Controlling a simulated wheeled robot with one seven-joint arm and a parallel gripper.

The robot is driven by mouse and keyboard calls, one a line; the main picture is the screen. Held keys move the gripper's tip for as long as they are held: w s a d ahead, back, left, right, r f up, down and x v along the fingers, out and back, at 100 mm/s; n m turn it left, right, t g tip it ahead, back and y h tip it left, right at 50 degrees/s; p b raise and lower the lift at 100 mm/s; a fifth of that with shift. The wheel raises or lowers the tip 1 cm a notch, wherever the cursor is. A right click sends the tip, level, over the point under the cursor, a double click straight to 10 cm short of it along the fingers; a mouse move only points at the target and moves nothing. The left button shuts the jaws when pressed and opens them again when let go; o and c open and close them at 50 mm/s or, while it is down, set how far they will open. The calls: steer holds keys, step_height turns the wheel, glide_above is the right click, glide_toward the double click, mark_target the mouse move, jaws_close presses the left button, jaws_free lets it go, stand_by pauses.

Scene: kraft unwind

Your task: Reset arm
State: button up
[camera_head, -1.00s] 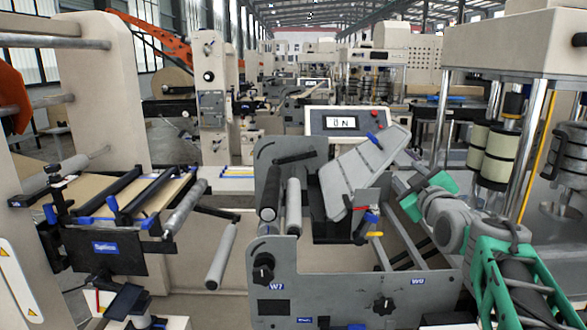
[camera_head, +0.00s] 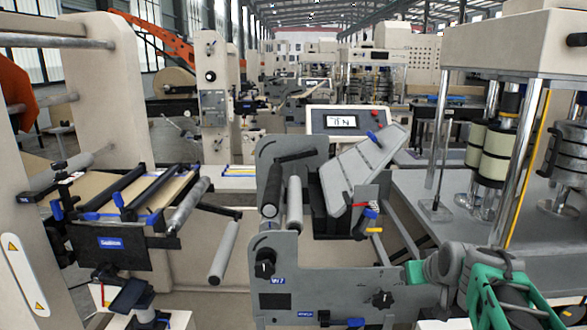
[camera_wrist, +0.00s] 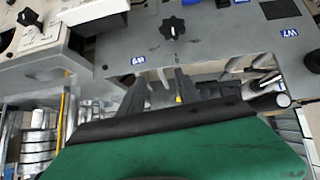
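My arm, with grey joints and green covers, is at the lower right of the head view, low beside the grey machine frame (camera_head: 330,285). Its lower part is cut off by the picture's edge. My gripper (camera_wrist: 160,88) shows in the wrist view as two dark fingers standing apart, beyond a green and black part of my own body. The gap between them looks empty, so it is open. In the wrist view the grey plate with a black star knob (camera_wrist: 173,28) is close beyond the fingertips. No gripper fingers can be made out in the head view.
A display panel (camera_head: 345,122) stands behind a tilted grey plate (camera_head: 360,165). Chrome posts and cream rollers (camera_head: 485,150) rise at the right. A roller stand with a beige web (camera_head: 150,195) is at the left. Grey rails (camera_head: 400,225) run behind the frame.

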steer(key=s+a+f+m+g, duration=0.1)
steer(key=s+a+f+g, duration=0.2)
steer(key=s, duration=0.5)
steer(key=s+a+f+m+g, duration=0.1)
steer(key=s+a+f+g, duration=0.1)
steer(key=s+f, duration=0.4)
steer(key=s+a+f+m+g, duration=0.1)
steer(key=s+a+f+g, duration=0.15)
steer(key=s, duration=0.65)
steer(key=a+r+n+t, duration=0.1)
steer(key=a+r+n, duration=0.1)
steer(key=a, duration=0.4)
steer(key=shift+w+a+r+n+t+y, duration=0.35)
steer(key=shift+a+r+n+y, duration=0.05)
steer(key=shift+n, duration=0.1)
steer(key=shift+c, duration=0.4)
